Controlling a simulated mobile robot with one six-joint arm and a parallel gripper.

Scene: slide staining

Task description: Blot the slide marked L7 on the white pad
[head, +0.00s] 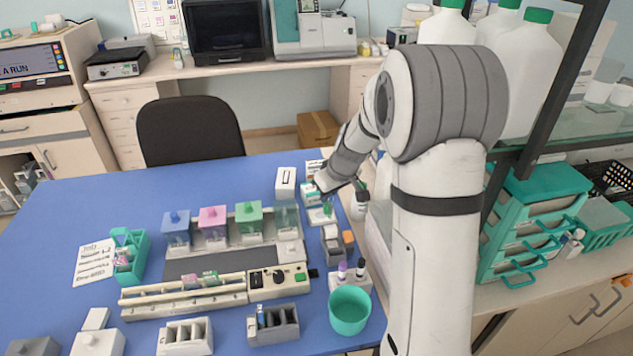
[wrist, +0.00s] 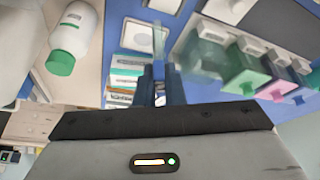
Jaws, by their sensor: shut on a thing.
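My gripper (wrist: 160,82) is shut on a thin glassy slide (wrist: 158,42), which sticks out beyond the fingertips in the wrist view. I cannot read any mark on it, so I cannot tell whether it is L7. In the head view my gripper (head: 327,190) is at the right of the blue table, mostly hidden by its own wrist. A small white flat piece (head: 318,217), probably the pad, lies just below it; a white patch (wrist: 165,5) also shows at the top of the wrist view. Whether slide and pad touch cannot be told.
Blue, pink, green and clear staining jars (head: 286,216) stand left of the gripper. Small boxes (wrist: 124,68) and a green-capped bottle (wrist: 68,35) are close by. A teal cup (head: 349,310), slide racks (head: 185,338) and a teal rack (head: 130,250) stand nearer. The far-left table is clear.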

